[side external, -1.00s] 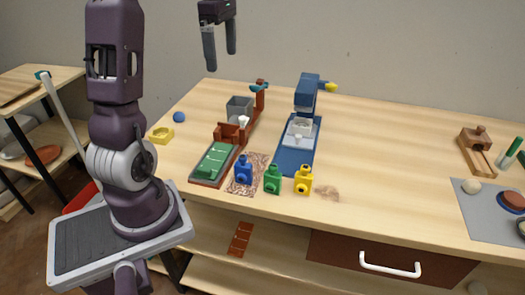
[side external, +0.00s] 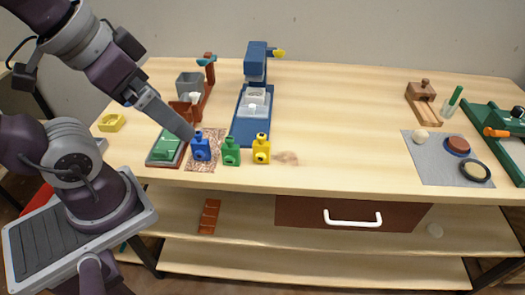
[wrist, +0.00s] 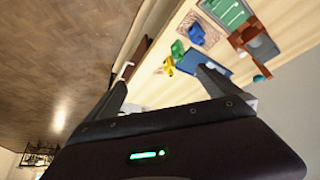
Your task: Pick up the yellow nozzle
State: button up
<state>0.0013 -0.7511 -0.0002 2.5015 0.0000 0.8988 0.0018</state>
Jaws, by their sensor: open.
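The yellow nozzle (side external: 261,149) stands upright near the table's front edge, at the right end of a row with a green nozzle (side external: 231,152) and a blue nozzle (side external: 201,146). My gripper (side external: 188,134) is open and empty. In the side view its fingers slant down and overlap the blue nozzle's upper left; I cannot tell the exact gap. In the wrist view, the yellow nozzle (wrist: 168,66) shows between the spread fingertips, some distance beyond them, with the green and blue ones behind it.
A blue press (side external: 249,125) with a yellow knob stands behind the nozzles. A grey mat (side external: 427,165) with round pieces is at right. The table's middle is clear.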

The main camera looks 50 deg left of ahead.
jog(key=c, duration=1.1)
jog(key=n+g, duration=0.4)
jog(key=n, duration=0.2)
send_near(261, 140)
jog(key=f, duration=0.1)
jog(key=w+f+n+g, duration=0.1)
jog(key=f, duration=0.1)
jog(key=w+a+f+n, duration=0.1)
jog(key=f, duration=0.1)
jog(key=shift+f+g, duration=0.2)
jog(key=shift+g, duration=0.1)
notch_tip(261, 140, down, 7)
jog(key=shift+d+f, duration=0.1)
jog(key=shift+d, duration=0.05)
